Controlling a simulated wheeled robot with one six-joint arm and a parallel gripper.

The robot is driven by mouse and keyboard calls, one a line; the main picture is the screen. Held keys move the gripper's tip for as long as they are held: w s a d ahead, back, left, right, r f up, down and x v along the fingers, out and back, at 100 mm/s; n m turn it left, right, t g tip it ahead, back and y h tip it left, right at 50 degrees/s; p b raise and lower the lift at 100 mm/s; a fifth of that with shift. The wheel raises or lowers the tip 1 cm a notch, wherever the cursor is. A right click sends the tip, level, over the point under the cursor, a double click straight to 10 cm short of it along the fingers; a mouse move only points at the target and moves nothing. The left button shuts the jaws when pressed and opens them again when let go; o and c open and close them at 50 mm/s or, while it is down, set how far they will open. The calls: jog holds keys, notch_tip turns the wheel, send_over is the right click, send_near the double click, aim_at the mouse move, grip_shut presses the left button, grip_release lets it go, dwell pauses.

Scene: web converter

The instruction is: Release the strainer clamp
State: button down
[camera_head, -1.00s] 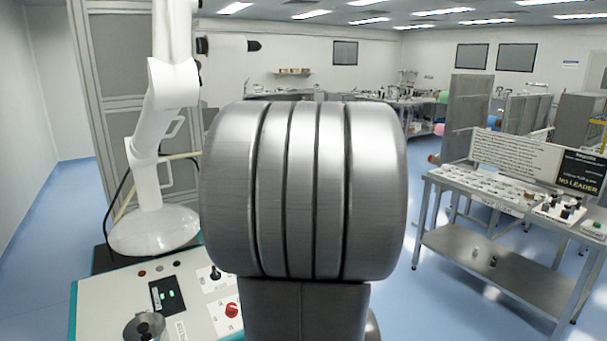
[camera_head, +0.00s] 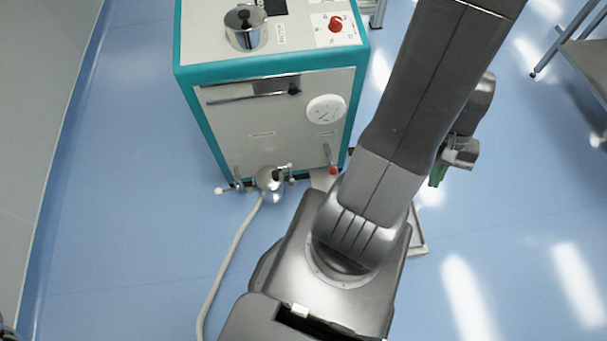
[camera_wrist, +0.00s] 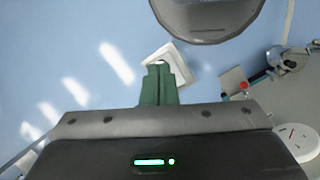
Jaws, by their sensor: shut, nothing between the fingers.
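The strainer (camera_head: 270,181) looks like a small metal canister low on the front of the teal-edged machine, just above the floor. Pipes and small handles are around it, and a pale hose runs from it. Its clamp is too small to make out. It seems to show at the right of the wrist view (camera_wrist: 274,62). My gripper (camera_head: 437,177) hangs to the right of the machine, well apart from the strainer. Its green fingers (camera_wrist: 158,68) are shut and empty in the wrist view, over the floor.
The machine's front has a white round gauge (camera_head: 326,109), a bar handle (camera_head: 250,93) and a red-tipped valve lever (camera_head: 329,158). A pale tray (camera_head: 418,235) lies on the floor, partly behind my arm. The hose (camera_head: 229,260) crosses open floor at left.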

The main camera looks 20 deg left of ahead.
jog(key=w+d+f+n+b, duration=0.1)
jog(key=w+d+f+b, duration=0.1)
jog(key=f+b, duration=0.5)
jog(key=w+d+f+n+b, duration=0.1)
jog(key=w+f+b, duration=0.3)
jog(key=f, duration=1.4)
jog(key=w+d+f+n+b, duration=0.2)
jog(key=w+f+n+b, duration=0.1)
jog(key=f+b, duration=0.7)
notch_tip(320, 180, down, 3)
jog(key=shift+d+r+b, duration=0.15)
jog(key=shift+d+b, duration=0.2)
jog(key=shift+w+a, duration=0.1)
jog(key=shift+a, duration=0.05)
